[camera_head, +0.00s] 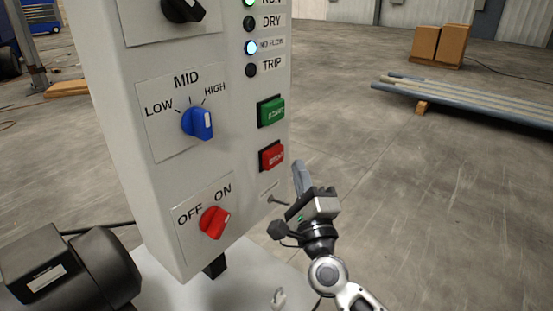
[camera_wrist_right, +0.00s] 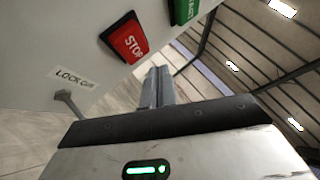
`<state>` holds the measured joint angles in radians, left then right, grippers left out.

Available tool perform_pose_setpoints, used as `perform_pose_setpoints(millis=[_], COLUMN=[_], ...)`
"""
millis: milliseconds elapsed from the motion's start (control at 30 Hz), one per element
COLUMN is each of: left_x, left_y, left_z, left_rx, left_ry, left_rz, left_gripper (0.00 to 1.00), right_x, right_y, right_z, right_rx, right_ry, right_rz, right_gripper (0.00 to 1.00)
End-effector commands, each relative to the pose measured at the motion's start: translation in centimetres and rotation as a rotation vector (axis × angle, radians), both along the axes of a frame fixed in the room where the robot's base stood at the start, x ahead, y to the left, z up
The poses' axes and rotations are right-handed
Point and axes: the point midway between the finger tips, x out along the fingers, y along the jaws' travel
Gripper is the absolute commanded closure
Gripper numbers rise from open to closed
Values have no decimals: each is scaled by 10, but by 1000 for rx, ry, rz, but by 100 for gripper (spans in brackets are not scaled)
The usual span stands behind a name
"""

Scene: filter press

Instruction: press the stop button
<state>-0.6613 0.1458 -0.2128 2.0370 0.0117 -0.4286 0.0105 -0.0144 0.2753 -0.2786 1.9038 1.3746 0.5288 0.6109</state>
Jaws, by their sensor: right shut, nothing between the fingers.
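The red stop button (camera_head: 271,156) is on the right part of the grey control panel, below the green start button (camera_head: 271,111). In the right wrist view the stop button (camera_wrist_right: 131,41) shows its STOP label, upper left of my fingers. My right gripper (camera_head: 298,168) is shut and empty, just right of the panel's edge and slightly below the stop button. Its fingertips (camera_wrist_right: 157,72) appear apart from the button in the wrist view. My left gripper is not in view.
The panel also carries a blue LOW/MID/HIGH knob (camera_head: 198,123), a red OFF/ON knob (camera_head: 213,222) and indicator lamps. A small peg (camera_head: 278,200) sticks out near my right gripper. A dark motor (camera_head: 75,270) stands lower left.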

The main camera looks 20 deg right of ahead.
Motion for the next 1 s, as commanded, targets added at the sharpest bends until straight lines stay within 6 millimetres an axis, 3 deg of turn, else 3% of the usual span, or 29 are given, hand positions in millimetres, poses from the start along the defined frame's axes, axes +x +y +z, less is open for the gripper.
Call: perform_pose_setpoints(millis=[300,1000], left_x=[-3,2], left_y=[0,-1], left_z=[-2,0], left_rx=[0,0], left_ry=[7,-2], left_rz=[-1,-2], left_gripper=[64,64], right_x=[19,20], right_y=[11,12], right_z=[0,0], right_rx=[1,0], right_ry=[0,0], right_rz=[0,-1], right_gripper=[100,100])
